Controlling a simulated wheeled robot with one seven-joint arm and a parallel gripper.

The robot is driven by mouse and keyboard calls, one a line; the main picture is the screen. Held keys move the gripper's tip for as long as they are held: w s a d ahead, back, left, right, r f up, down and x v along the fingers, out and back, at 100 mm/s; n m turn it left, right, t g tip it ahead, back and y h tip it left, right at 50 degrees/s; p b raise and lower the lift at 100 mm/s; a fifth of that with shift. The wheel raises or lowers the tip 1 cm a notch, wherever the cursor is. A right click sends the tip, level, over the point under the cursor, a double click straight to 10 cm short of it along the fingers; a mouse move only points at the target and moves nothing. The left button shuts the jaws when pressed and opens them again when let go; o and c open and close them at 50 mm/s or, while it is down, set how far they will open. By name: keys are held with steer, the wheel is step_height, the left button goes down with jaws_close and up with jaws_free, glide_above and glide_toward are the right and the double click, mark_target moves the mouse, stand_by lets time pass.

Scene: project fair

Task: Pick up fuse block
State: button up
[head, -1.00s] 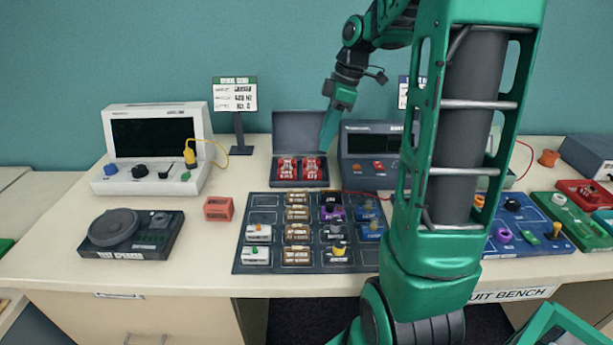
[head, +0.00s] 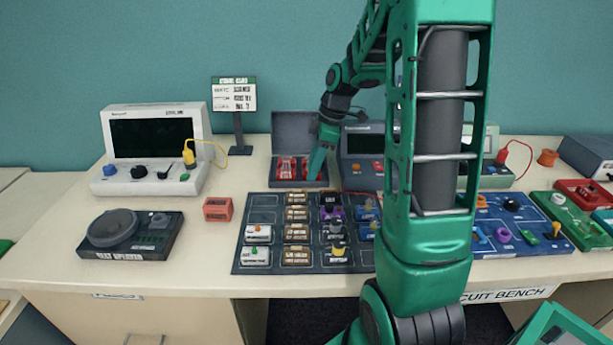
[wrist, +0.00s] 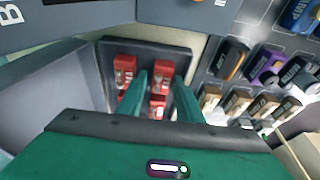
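Red blocks with pale labels, which look like the fuse blocks, stand in a dark open case (head: 302,124) at the back middle of the bench. The head view shows a left red block (head: 286,168); the right side is partly covered by my gripper (head: 317,172). In the wrist view, the green fingers of my gripper (wrist: 160,80) are apart, with a red block (wrist: 159,74) showing between them. Another red block (wrist: 126,64) stands left of the fingers. Contact between fingers and block cannot be made out.
The case's raised lid stands behind my gripper. A grey instrument (head: 360,165) stands close on the right. A dark parts board (head: 262,214) with several labelled components lies in front. A loose orange-red block (head: 218,209) sits on bare bench to the left.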

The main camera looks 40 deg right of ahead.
steer(key=shift+c, duration=0.6)
steer(key=c, duration=0.7)
steer(key=shift+r, duration=0.1)
